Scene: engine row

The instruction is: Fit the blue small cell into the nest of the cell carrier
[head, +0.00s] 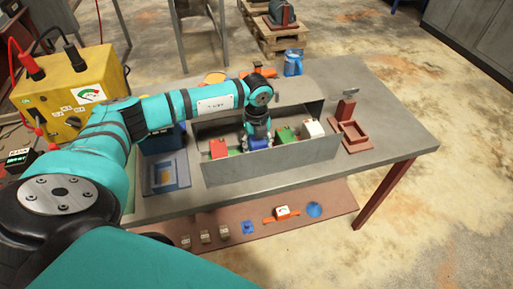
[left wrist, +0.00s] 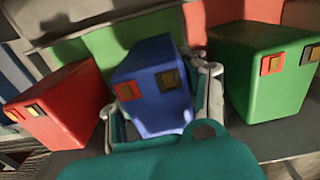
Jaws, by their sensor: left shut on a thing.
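The blue small cell (head: 259,144) is in a long grey bin on the table, between a red cell (head: 218,148) and a green cell (head: 285,137). My left gripper (head: 257,136) reaches down into the bin and is shut on the blue cell. In the left wrist view the blue cell (left wrist: 153,85) stands between the two fingers (left wrist: 160,112), slightly tilted in the picture, with red and yellow patches on its face. A brown-red frame with a square opening (head: 356,138), perhaps the cell carrier, stands on the table to the right of the bin. My right gripper is not in view.
The grey bin's front wall (head: 270,166) stands close before the cells. In the left wrist view the red cell (left wrist: 62,105) and green cell (left wrist: 262,75) flank the blue one. A white-topped cell (head: 312,128) is at the bin's right. A blue-grey tray (head: 165,173) stands left.

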